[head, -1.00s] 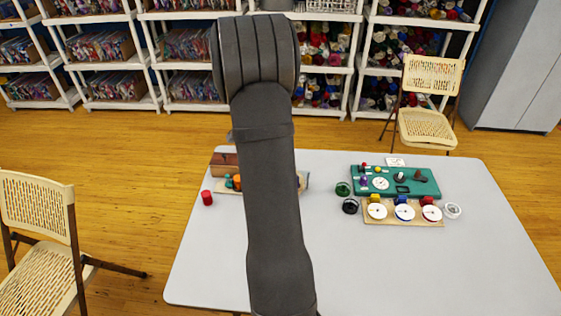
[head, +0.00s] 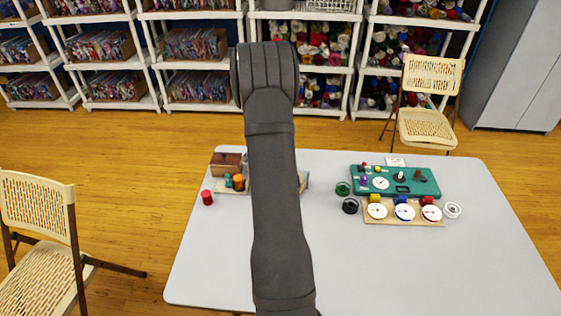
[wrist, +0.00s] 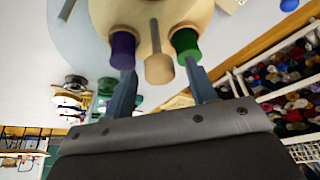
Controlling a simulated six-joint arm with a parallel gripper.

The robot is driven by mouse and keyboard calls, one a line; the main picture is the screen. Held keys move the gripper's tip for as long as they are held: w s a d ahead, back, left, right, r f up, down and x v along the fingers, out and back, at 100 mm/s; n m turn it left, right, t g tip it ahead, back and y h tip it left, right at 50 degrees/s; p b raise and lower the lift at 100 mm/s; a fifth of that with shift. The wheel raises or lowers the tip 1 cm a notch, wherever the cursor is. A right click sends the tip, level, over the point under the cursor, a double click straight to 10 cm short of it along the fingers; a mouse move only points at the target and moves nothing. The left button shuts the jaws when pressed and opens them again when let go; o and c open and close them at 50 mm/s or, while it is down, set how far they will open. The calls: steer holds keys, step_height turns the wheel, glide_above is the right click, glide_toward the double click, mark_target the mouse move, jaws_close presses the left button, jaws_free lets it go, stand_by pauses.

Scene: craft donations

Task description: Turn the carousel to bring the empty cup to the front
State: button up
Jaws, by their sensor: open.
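In the wrist view the carousel (wrist: 85,18) is a beige round disc at the top, only partly in frame. A purple cup (wrist: 122,45) and a green cup (wrist: 186,42) sit at its edge. A wooden peg-like handle (wrist: 158,67) sticks out between them. My gripper (wrist: 160,70) is open, with one finger near each cup and the handle's end between the fingertips. I cannot tell whether they touch it. Which cup is empty does not show. In the head view my arm hides the carousel and the gripper.
On the grey table (head: 400,265) a green panel (head: 425,187) and a board with three white dials (head: 404,212) stand at the right. A red cylinder (head: 207,197) and a brown box (head: 226,162) are at the left. The front right is clear.

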jaws_close()
